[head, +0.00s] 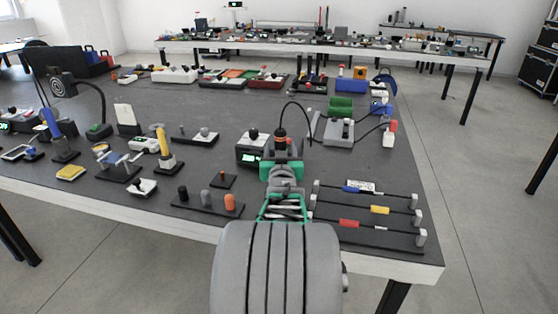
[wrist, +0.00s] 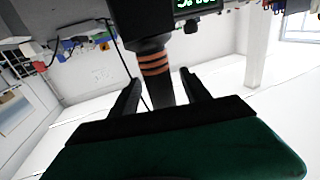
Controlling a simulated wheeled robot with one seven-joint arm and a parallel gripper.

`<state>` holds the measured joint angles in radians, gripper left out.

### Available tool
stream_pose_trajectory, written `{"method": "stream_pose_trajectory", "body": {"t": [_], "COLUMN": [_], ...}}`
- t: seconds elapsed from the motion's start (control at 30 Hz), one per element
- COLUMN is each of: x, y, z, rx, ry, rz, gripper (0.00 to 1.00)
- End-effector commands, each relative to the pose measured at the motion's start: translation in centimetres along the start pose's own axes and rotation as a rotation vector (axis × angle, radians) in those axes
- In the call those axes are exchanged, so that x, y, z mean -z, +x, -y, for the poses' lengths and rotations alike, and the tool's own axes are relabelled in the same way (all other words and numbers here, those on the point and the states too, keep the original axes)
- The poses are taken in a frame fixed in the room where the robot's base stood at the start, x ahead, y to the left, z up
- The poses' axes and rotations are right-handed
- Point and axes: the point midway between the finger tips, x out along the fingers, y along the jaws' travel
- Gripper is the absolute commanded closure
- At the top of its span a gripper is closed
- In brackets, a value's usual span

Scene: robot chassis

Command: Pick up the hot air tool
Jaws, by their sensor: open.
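The hot air tool (head: 280,138) has a black body with orange rings and a black cable arching from its top. It stands beside a grey station with a green display (head: 249,157). In the wrist view the tool (wrist: 154,62) lies between my gripper's two dark fingers (wrist: 163,88), with a gap on each side. In the head view my gripper (head: 281,158) is at the tool's lower part, which it and my arm partly hide. My gripper is open and holds nothing.
A rack with coloured sliders on rods (head: 375,210) is right of my arm. A block with grey and orange pegs (head: 207,203) is to the left. A grey box (head: 339,133) stands behind right. Dark tabletop shows bare in the middle.

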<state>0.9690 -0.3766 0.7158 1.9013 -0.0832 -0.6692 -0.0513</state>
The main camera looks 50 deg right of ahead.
Motion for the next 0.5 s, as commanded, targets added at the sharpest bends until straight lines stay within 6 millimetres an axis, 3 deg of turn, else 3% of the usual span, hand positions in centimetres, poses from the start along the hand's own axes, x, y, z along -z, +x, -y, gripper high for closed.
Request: {"method": "stream_pose_trajectory", "body": {"t": [0.13,0.37,0.5], "x": [-0.1,0.0,0.0], "y": [2.1,2.3,2.3], "z": [0.1,0.1,0.1], "rx": [0.001,0.002,0.002], "ry": [0.0,0.0,0.0], "rz": [0.001,0.001,0.001], "gripper": [0.45,0.45,0.56]}}
